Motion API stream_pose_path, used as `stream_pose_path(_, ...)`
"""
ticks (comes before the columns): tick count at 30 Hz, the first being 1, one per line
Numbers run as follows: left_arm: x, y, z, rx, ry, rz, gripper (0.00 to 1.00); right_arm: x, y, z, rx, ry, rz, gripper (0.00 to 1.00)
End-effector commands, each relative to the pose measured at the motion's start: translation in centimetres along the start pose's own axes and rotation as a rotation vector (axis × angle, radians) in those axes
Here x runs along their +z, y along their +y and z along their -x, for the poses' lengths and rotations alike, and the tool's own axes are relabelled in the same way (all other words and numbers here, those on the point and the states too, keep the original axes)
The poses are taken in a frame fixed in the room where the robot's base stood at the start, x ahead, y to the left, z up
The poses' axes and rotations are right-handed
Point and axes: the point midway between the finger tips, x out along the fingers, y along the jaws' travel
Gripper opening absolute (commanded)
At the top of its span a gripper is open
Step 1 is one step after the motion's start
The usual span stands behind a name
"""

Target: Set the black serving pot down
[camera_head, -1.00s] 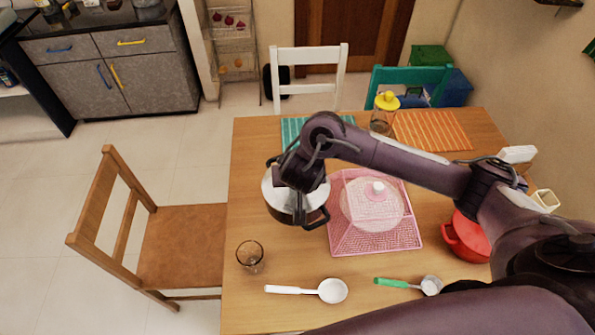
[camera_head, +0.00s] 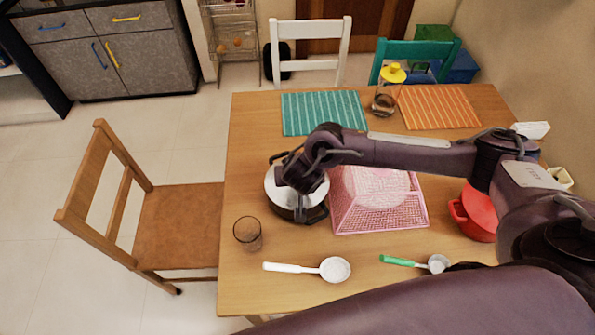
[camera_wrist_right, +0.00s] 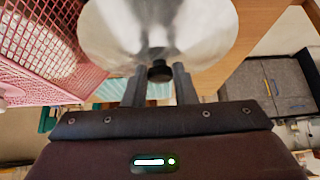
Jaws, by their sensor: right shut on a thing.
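The black serving pot (camera_head: 290,213), with a shiny silver lid and black side handles, is at the left part of the wooden table (camera_head: 305,305), left of the pink mesh cover. My right gripper (camera_head: 297,183) is over its top. In the right wrist view the lid (camera_wrist_right: 160,25) fills the top, and its black knob (camera_wrist_right: 160,71) sits between the two fingers of my right gripper (camera_wrist_right: 158,85), which is shut on it. The pot looks upright. I cannot tell whether its base touches the table. My left gripper is not in view.
The pink mesh cover (camera_head: 375,215) stands close right of the pot. A glass (camera_head: 248,233) and a white ladle (camera_head: 335,269) are in front. A red pot (camera_head: 478,215) and green-handled scoop (camera_head: 400,261) lie right. A teal placemat (camera_head: 322,112) lies behind.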

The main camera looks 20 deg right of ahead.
Motion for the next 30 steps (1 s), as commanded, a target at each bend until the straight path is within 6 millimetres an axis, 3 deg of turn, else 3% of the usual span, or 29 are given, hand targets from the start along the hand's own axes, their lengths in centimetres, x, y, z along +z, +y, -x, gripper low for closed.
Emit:
stream_pose_path(8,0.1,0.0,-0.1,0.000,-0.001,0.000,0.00,-0.1,-0.1,-0.1,-0.002,0.005,-0.003,0.00)
stream_pose_path(9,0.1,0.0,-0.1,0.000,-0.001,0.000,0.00,0.1,0.0,-0.2,0.000,0.000,0.001,0.27)
stream_pose_path(14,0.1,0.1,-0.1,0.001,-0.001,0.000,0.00,0.1,0.0,-0.2,0.000,0.000,0.001,0.46)
stream_pose_path(23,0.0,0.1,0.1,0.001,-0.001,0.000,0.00,-0.1,0.0,0.1,0.000,0.001,0.001,0.46)
stream_pose_path(26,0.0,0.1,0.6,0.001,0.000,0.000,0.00,-0.1,-0.1,1.0,-0.001,-0.002,0.002,0.46)
stream_pose_path(30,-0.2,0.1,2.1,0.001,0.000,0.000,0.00,-0.2,-0.1,3.8,-0.003,-0.004,0.001,0.46)
